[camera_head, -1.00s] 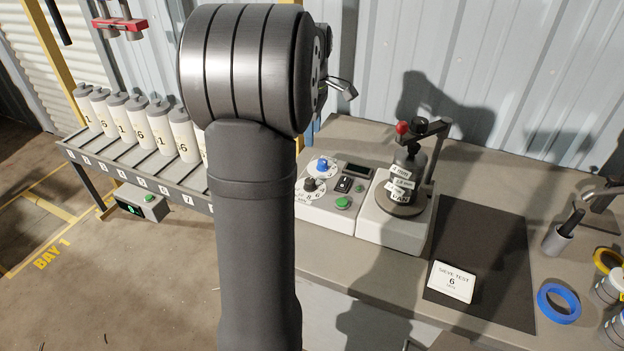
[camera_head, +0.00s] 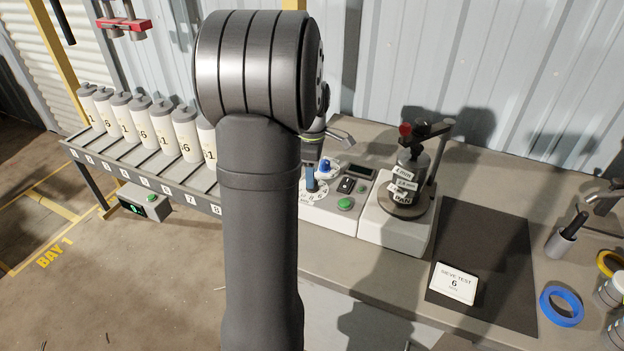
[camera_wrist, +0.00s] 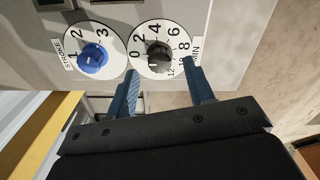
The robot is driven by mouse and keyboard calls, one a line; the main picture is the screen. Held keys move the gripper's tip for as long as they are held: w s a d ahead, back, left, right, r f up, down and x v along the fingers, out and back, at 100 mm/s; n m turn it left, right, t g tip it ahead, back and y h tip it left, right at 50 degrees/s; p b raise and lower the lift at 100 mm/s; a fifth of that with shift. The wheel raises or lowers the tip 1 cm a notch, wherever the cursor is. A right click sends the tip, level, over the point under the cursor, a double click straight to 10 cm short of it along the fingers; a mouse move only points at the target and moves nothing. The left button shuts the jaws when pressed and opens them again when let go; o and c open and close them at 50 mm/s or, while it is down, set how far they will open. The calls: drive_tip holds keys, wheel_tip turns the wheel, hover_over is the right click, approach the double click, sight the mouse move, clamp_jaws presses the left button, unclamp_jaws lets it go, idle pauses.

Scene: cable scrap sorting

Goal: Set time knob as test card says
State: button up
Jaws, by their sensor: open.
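The black time knob (camera_wrist: 158,54) sits on a white dial marked from 0 to 12 in the wrist view. Its pointer mark is too small to read surely. My gripper (camera_wrist: 160,68) is open, its two blue fingers spread near the knob's edge of the dial, one towards each side. Nothing is between them in a grip. In the head view a blue finger (camera_head: 310,178) stands over the time dial (camera_head: 317,193) and hides the knob. The white test card (camera_head: 453,284) reads "SIEVE TEST 6", with small print below.
The blue stroke knob (camera_wrist: 92,58) is beside the time dial. A black switch (camera_head: 346,185), a green button (camera_head: 345,203) and a dark display (camera_head: 360,171) share the panel. The sieve shaker (camera_head: 403,208) stands just right. A dark mat (camera_head: 487,250) lies beyond.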

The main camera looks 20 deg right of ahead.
drive_tip(key=shift+f, duration=1.55)
drive_tip(key=shift+c, duration=0.2)
drive_tip(key=c, duration=1)
drive_tip(key=shift+o, duration=0.3)
